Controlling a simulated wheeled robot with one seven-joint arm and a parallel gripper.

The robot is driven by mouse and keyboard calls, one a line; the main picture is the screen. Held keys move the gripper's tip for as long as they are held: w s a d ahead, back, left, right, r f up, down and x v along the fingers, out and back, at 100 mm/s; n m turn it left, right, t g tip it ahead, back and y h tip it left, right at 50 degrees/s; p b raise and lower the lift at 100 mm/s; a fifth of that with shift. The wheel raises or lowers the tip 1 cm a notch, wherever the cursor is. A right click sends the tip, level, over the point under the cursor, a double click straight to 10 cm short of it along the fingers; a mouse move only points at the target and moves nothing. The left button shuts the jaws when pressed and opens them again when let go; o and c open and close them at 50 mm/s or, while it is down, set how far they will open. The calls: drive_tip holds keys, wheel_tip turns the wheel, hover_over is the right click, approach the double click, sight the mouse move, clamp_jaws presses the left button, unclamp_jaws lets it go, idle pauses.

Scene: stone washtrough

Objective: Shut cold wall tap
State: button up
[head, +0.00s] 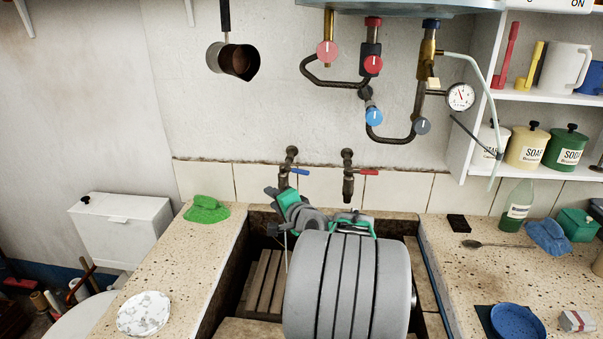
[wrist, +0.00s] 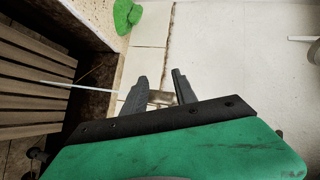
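The cold wall tap (head: 286,168) is a dark spout on the tiled wall above the trough. Its blue lever (head: 300,172) points right. A thin pale line, apparently running water, drops below it into the trough and also shows in the wrist view. My gripper (head: 275,190) is just below and in front of this tap, hiding its lower end. In the wrist view my gripper's two dark fingers (wrist: 160,82) stand apart. A small brownish piece shows between them, perhaps part of the tap; I cannot tell whether they touch it.
A second tap with a red lever (head: 369,172) is close on the right. The stone trough (head: 228,275) lies below, with a slatted wooden board (head: 264,283) inside. A green cloth (head: 206,209) lies on the left ledge. Pipes with knobs and a gauge (head: 460,97) hang above.

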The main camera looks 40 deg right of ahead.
sight(302, 173)
drive_tip(key=s+d+r+m+h, duration=0.1)
drive_tip(key=d, duration=0.2)
drive_tip(key=s+d+r+m+t+h, duration=0.1)
drive_tip(key=s+d+m, duration=0.1)
drive_tip(key=d, duration=0.1)
drive_tip(key=s+d+r+m+h, duration=0.1)
drive_tip(key=d, duration=0.2)
drive_tip(key=shift+s+d+r+m+t, duration=0.2)
drive_tip(key=shift+r+m+t, duration=0.1)
drive_tip(key=shift+m, duration=0.1)
drive_tip(key=x, duration=0.2)
drive_tip(key=p+x, duration=0.1)
drive_tip(key=x, duration=0.2)
drive_tip(key=f+x, duration=0.1)
drive_tip(key=x, duration=0.1)
drive_tip(key=shift+d, duration=0.3)
drive_tip(key=shift+s+a+r+h, duration=0.2)
drive_tip(key=shift+a+r+h, duration=0.1)
drive_tip(key=shift+a+r, duration=0.05)
drive_tip(key=shift+c, duration=0.2)
drive_tip(key=shift+d+f, duration=0.1)
clamp_jaws()
drive_tip(key=shift+f, duration=0.1)
